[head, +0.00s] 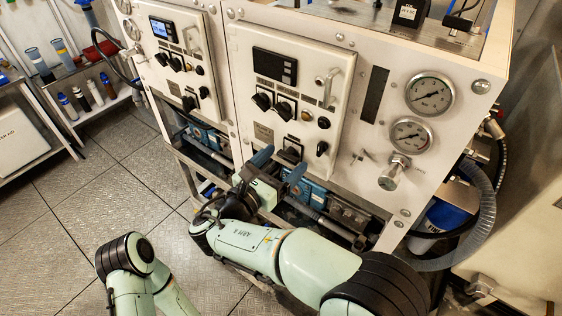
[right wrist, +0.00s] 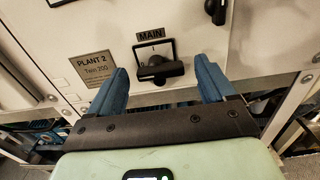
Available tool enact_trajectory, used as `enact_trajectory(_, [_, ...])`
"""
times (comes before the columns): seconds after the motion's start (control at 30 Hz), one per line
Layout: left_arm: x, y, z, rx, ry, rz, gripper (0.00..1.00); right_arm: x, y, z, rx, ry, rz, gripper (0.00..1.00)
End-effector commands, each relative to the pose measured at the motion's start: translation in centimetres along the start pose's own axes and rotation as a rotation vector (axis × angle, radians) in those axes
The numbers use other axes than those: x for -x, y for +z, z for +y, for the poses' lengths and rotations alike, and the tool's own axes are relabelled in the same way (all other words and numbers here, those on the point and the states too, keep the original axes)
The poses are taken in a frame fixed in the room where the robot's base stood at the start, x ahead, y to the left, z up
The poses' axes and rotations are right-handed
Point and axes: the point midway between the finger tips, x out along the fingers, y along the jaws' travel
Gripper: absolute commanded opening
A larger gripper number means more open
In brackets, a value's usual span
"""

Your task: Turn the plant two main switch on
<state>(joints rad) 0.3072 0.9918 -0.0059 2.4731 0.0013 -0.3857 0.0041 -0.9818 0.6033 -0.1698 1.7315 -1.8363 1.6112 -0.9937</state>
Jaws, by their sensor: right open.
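The plant two main switch (right wrist: 160,71) is a black rotary switch under a "MAIN" label, beside a "PLANT 2 Twin 200" plate (right wrist: 93,69). Its handle looks roughly horizontal in the right wrist view. In the head view the switch (head: 290,152) sits low on the right-hand white panel, partly behind my gripper. My right gripper (head: 280,165) is open, with blue fingers. In the right wrist view its fingertips (right wrist: 161,66) lie either side of the switch, with gaps; contact is not visible. My left gripper is not in view.
Another black knob (right wrist: 216,10) is above right of the switch. Two gauges (head: 430,94) and a grey hose (head: 482,215) are at the right. A similar panel (head: 178,60) stands left. Below the panels is a metal frame with blue equipment (head: 305,190). Open floor (head: 95,210) lies left.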

Motion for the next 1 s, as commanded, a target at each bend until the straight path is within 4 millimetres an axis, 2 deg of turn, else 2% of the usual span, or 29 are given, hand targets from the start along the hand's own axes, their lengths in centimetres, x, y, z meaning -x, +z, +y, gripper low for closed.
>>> enact_trajectory(0.1, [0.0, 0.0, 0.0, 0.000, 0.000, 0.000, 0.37, 0.0, 0.0, 0.0, 0.000, 0.000, 0.000, 0.83])
enact_trajectory(0.13, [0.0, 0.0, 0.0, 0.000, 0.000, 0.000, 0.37, 0.0, 0.0, 0.0, 0.000, 0.000, 0.000, 0.80])
enact_trajectory(0.3, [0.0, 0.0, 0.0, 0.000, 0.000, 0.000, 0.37, 0.0, 0.0, 0.0, 0.000, 0.000, 0.000, 0.27])
enact_trajectory(0.67, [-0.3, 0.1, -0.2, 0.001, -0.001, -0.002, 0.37, 0.1, -0.1, 0.0, -0.043, 0.000, 0.001, 0.27])
enact_trajectory(1.0, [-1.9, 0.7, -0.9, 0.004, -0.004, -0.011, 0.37, 0.1, -0.4, 0.0, -0.273, 0.000, 0.002, 0.27])
